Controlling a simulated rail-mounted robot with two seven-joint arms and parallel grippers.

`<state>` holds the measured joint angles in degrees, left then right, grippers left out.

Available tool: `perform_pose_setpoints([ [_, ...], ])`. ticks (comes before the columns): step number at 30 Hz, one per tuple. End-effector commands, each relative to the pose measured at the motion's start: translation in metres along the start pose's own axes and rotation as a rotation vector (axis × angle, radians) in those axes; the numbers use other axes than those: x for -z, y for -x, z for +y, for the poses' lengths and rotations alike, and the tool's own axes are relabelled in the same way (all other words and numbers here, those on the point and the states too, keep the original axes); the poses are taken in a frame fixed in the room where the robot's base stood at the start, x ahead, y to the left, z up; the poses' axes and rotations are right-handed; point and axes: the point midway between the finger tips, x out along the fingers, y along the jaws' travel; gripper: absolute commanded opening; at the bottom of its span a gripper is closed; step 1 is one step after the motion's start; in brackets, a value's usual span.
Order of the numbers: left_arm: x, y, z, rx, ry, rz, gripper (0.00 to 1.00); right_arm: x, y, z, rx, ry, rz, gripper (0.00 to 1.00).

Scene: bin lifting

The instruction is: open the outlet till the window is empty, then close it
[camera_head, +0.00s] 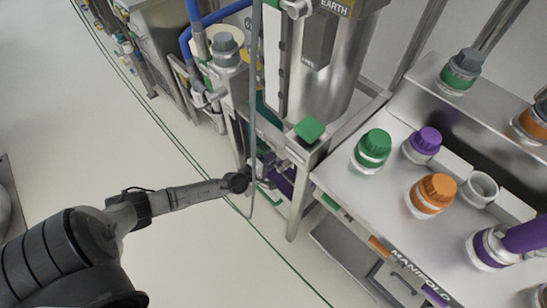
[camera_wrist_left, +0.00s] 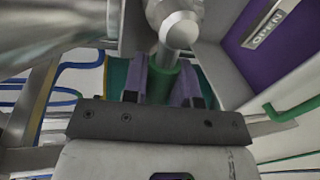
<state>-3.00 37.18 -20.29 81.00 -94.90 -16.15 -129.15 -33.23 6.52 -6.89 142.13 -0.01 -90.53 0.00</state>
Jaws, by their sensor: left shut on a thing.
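My left gripper (camera_head: 262,172) reaches in from the left, low beside the steel stand under the metal vessel (camera_head: 335,75). In the left wrist view its two fingers (camera_wrist_left: 164,85) are shut on a green handle (camera_wrist_left: 160,82). The handle sits below a round metal fitting (camera_wrist_left: 180,30), which looks like the outlet valve. A pale upright strip (camera_head: 274,55) with a dark edge on the vessel's left side may be the window; its contents cannot be made out. A plate marked OPEN (camera_wrist_left: 268,24) lies on a purple panel. My right gripper is not in view.
A steel bench marked MANIFOLD (camera_head: 330,178) stands to the right, with a green-capped jar (camera_head: 373,148), a purple-capped jar (camera_head: 426,141) and an orange-capped jar (camera_head: 434,192). A thin grey pipe (camera_head: 253,100) hangs close to my gripper. The floor (camera_head: 170,240) at the left is clear.

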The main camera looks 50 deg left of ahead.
Motion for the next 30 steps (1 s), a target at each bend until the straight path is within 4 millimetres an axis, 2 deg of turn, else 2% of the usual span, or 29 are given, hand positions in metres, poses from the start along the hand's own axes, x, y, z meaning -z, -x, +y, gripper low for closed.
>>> perform_pose_setpoints([
  [1,0.000,0.001,0.007,-0.004,-0.021,0.006,0.00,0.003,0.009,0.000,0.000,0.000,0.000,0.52],
  [7,0.000,0.001,0.009,-0.004,-0.086,0.020,0.00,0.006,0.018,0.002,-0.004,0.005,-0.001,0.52],
  [25,0.000,0.000,0.009,-0.006,-0.124,0.025,0.00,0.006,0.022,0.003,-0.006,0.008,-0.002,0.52],
  [26,0.000,0.000,0.009,-0.006,-0.124,0.025,0.27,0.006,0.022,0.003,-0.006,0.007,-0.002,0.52],
  [30,0.000,0.001,0.008,-0.005,-0.121,0.025,0.41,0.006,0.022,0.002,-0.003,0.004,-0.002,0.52],
])
